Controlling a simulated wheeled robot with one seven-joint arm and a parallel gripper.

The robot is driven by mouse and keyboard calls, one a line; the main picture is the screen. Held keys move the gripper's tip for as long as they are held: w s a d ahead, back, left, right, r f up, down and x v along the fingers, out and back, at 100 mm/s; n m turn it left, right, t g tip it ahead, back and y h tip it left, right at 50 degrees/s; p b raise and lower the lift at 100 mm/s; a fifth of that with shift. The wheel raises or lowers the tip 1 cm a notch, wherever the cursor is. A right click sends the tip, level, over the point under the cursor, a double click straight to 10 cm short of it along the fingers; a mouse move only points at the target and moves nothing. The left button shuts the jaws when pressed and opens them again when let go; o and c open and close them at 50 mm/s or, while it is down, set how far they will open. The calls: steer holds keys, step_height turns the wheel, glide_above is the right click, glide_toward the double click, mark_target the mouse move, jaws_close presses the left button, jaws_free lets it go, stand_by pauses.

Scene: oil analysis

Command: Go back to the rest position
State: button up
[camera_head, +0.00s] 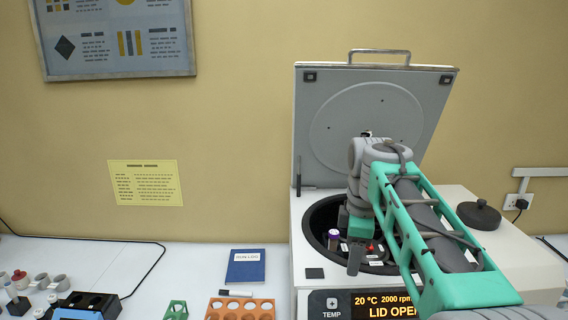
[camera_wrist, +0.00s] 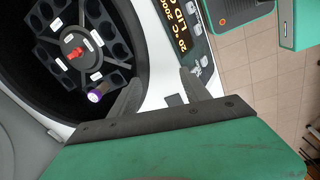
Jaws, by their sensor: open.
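My gripper (camera_wrist: 160,95) is open, with two dark fingers apart and nothing between them in the wrist view. In the head view my grey and green arm reaches over the open centrifuge (camera_head: 468,242), and the gripper (camera_head: 356,258) hangs at the bowl's opening. A tube with a purple-and-white cap (camera_head: 333,236) stands in a rotor slot; it also shows in the wrist view (camera_wrist: 95,96), beside the left finger and apart from it. The rotor (camera_wrist: 84,52) has a red centre knob (camera_wrist: 74,53). Part of the bowl is hidden behind my arm.
The raised lid (camera_head: 330,120) stands behind my arm. A black knob-topped cover (camera_head: 479,214) sits on the centrifuge's right top. A blue book (camera_head: 245,267), an orange rack (camera_head: 240,308), a green holder (camera_head: 176,310) and a dark block (camera_head: 90,303) lie on the bench, left.

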steer(key=s+f+m+t+b, duration=0.3)
steer(key=s+f+m+b, duration=0.1)
steer(key=s+f+m, duration=1.1)
steer(key=s+f, duration=0.1)
steer(key=s, duration=0.2)
steer(key=shift+s+a, duration=0.15)
